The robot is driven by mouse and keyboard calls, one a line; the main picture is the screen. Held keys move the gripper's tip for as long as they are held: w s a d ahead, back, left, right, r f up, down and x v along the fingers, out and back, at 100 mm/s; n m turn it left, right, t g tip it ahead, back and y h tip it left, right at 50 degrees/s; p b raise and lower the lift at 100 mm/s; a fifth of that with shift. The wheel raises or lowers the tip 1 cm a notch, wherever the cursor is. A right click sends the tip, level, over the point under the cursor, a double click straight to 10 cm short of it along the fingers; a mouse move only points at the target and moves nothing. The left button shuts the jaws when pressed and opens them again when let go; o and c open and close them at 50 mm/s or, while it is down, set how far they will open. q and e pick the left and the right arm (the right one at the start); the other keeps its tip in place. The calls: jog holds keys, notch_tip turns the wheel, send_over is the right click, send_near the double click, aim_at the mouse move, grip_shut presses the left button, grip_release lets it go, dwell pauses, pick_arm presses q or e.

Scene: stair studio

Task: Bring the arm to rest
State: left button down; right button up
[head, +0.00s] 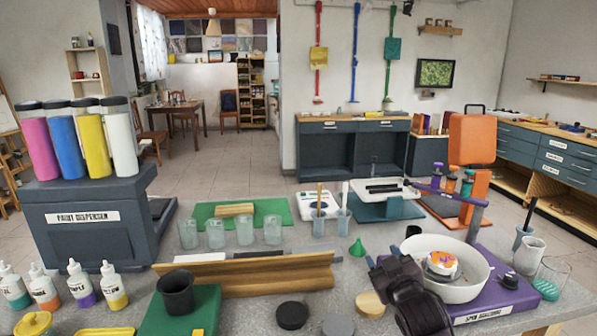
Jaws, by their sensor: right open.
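My right gripper (386,268) is dark and open, above the grey worktable at the lower right. Its arm comes in from the bottom edge. It is beside the left rim of a white bowl (478,284) on a purple base with a label. A round white piece (442,263) with orange and purple paint sits in the bowl. I see nothing between the fingers. The gripper and arm hide part of the bowl's left side and the base. My left gripper is not in view.
A wooden rail (250,273) and dark cup (177,291) stand left. Several clear cups stand behind. A paint dispenser (90,215) fills the far left.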

jog(key=s+d+f+m+g, duration=0.1)
jog(key=s+d+f+g, duration=0.1)
jog(key=s+f, duration=0.6)
jog(key=s+d+f+m+g+h+p, duration=0.1)
jog(key=s+f, duration=0.7)
jog(key=s, duration=1)
jog(key=s+d+f+m+g+h+p, duration=0.1)
jog(key=s+d+f, duration=0.4)
jog(key=s, duration=0.8)
notch_tip(320, 180, down, 3)
jog(key=m+g, duration=0.1)
jog(key=g, duration=0.1)
jog(key=shift+s+d+m+g, duration=0.15)
jog(key=shift+s+m+g, duration=0.15)
jog(key=shift+m, duration=0.1)
jog(key=shift+f, duration=0.1)
